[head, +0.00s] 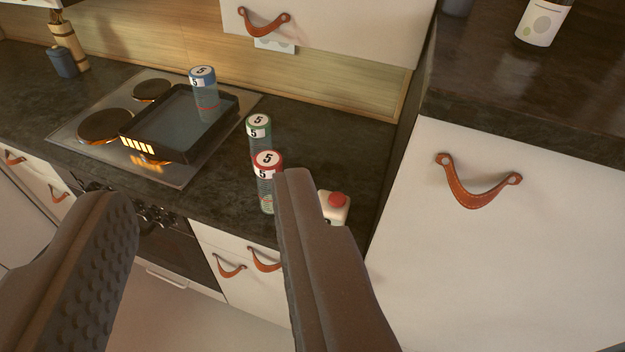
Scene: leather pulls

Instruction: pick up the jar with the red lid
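The jar with the red lid (265,183) stands upright on the dark countertop, near its front edge. Its lid bears a white disc with a "5". The tip of my gripper's right finger overlaps the jar's right side in the picture; I cannot tell whether they touch. My gripper (205,195) is open, with a wide gap between its fingers, and nothing is held. A jar with a blue lid (204,92) stands at the black pan on the stove.
A pale box with a red button (336,206) sits right of the jar, partly hidden by my right finger. The pan (182,122) rests on the hob (75,133) at left. A tall white cabinet (480,245) bounds the right side. Leather pulls hang below the counter.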

